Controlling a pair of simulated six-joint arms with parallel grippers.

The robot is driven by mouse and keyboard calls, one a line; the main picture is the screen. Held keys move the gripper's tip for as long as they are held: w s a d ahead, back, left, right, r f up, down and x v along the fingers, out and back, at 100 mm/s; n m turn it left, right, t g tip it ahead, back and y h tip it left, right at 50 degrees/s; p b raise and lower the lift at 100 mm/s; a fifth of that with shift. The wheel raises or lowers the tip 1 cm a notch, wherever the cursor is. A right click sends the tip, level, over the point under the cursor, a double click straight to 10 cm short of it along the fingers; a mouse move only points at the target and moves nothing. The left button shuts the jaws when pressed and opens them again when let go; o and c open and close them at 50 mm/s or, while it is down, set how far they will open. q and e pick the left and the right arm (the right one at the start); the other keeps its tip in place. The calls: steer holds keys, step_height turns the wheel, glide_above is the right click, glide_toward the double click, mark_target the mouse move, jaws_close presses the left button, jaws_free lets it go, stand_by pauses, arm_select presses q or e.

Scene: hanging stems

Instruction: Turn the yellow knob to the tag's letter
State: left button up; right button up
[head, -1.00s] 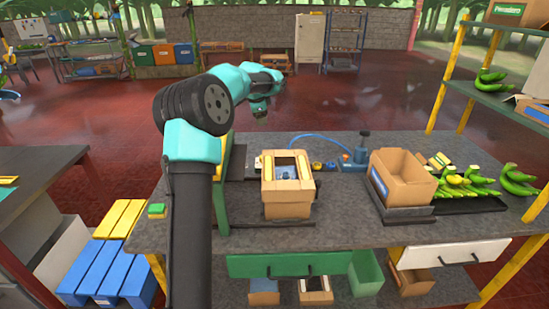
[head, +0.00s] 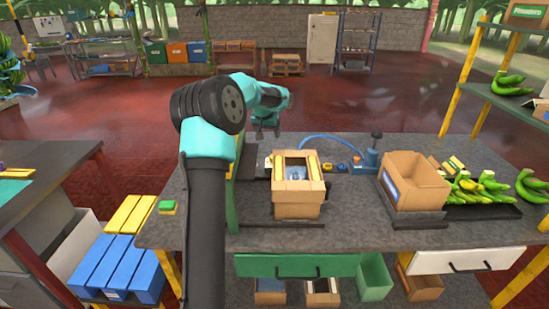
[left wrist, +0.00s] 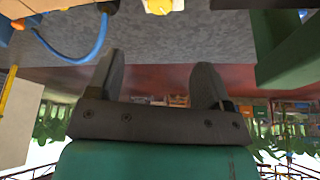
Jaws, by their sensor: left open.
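My left gripper (head: 265,131) is beyond the back part of the bench, behind the open carton, with its fingers pointing down. In the left wrist view its two dark fingers (left wrist: 158,75) stand apart with nothing between them. A small yellow knob (head: 327,167) appears on the bench to the right of the carton, beside a blue fitting; its pointer is too small to read. The gripper is up and to the left of it, not touching. No tag letter is readable. My right gripper is in neither view.
An open carton (head: 297,203) stands mid-bench. A larger cardboard box (head: 414,186) is to its right, then bananas on a black tray (head: 482,211). A blue hose (head: 318,136) arches behind the carton and crosses the wrist view (left wrist: 80,55). A green upright stands left.

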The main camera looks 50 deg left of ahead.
arm_select(q)
steer(key=x, duration=1.7)
steer(key=shift+w+f, duration=0.1)
steer(key=shift+f, duration=0.1)
steer(key=c, duration=0.9)
